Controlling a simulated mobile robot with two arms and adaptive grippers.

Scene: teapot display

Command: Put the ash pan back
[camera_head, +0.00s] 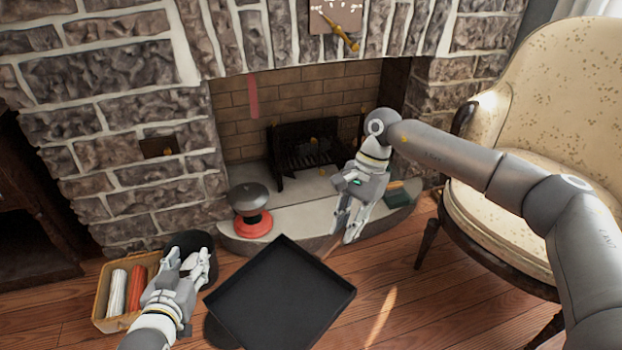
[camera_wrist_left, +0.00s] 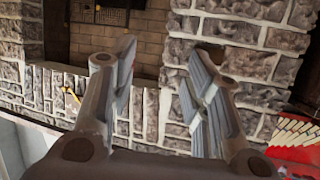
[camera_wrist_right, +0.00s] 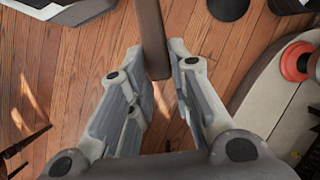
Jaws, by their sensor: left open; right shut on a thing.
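The ash pan (camera_head: 282,298) is a square black tray in the head view, held above the wooden floor in front of the hearth. A thin brown handle runs from its far right corner to my right gripper (camera_head: 350,230). In the right wrist view the handle (camera_wrist_right: 150,40) passes between the fingers of my right gripper (camera_wrist_right: 165,95), which is shut on it. My left gripper (camera_head: 202,265) is open and empty, left of the pan. The left wrist view shows its spread fingers (camera_wrist_left: 160,85) with nothing between them. The fireplace opening (camera_head: 300,110) holds a black grate (camera_head: 305,150).
The pale raised hearth (camera_head: 310,215) bears a red-and-grey object (camera_head: 250,208) at left and a dark green box (camera_head: 398,193) at right. A basket (camera_head: 105,318) with rolls and a black bucket (camera_head: 190,243) stand at left. A cream armchair (camera_head: 500,200) stands at right.

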